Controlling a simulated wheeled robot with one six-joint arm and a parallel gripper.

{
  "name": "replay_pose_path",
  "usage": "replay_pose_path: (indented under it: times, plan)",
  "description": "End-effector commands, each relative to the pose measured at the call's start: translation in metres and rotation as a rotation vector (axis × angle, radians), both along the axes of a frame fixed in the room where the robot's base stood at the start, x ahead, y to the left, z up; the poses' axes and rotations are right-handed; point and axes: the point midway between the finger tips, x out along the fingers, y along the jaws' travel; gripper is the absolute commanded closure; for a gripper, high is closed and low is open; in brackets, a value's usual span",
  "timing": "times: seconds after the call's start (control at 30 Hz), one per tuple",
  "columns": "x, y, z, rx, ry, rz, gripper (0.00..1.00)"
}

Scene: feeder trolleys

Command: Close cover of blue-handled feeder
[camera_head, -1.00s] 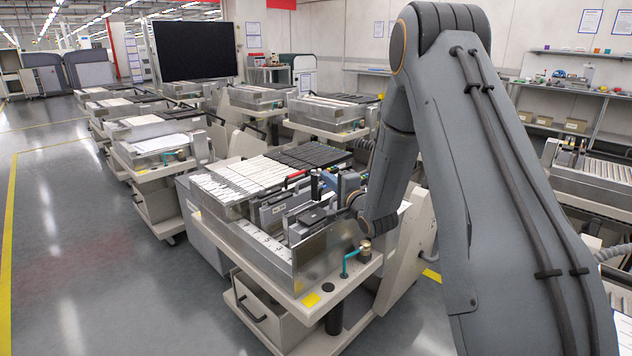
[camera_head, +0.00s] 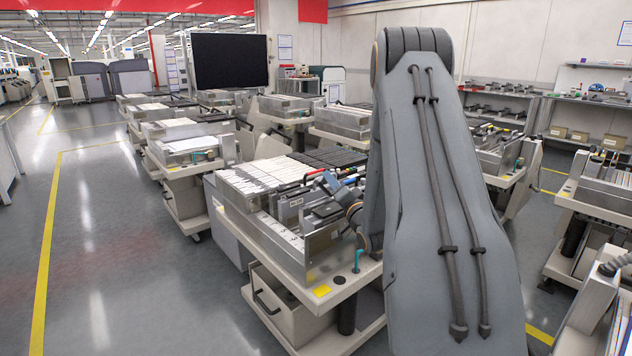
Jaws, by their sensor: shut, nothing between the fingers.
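The trolley (camera_head: 337,292) in front of me carries a row of feeders. A blue handle (camera_head: 350,182) shows close to a red handle (camera_head: 314,173), at the right end of the row. The blue-handled feeder is mostly hidden behind my arm, and I cannot make out how its cover stands. My gripper (camera_head: 326,209) is small and dark against the feeders, low over the near right part of the trolley. It is shut and empty. I cannot tell whether it touches a feeder.
A metal side plate and a teal hose fitting (camera_head: 358,257) stand at the trolley's near right corner. More trolleys (camera_head: 187,150) line up behind, and others (camera_head: 600,190) stand at the right. The floor (camera_head: 120,230) at the left is clear. Shelves (camera_head: 590,100) run along the right wall.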

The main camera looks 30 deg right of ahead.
Motion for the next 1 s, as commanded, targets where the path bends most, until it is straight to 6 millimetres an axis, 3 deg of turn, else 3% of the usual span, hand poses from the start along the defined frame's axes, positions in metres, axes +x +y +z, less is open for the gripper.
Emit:
replay_pose_path:
  times: [0.77,1.0]
  plan:
    - [-0.003,-0.002,-0.001,0.002,-0.001,-0.008,1.0]
    - [0.0,-0.016,0.02,-0.001,-0.002,-0.003,1.0]
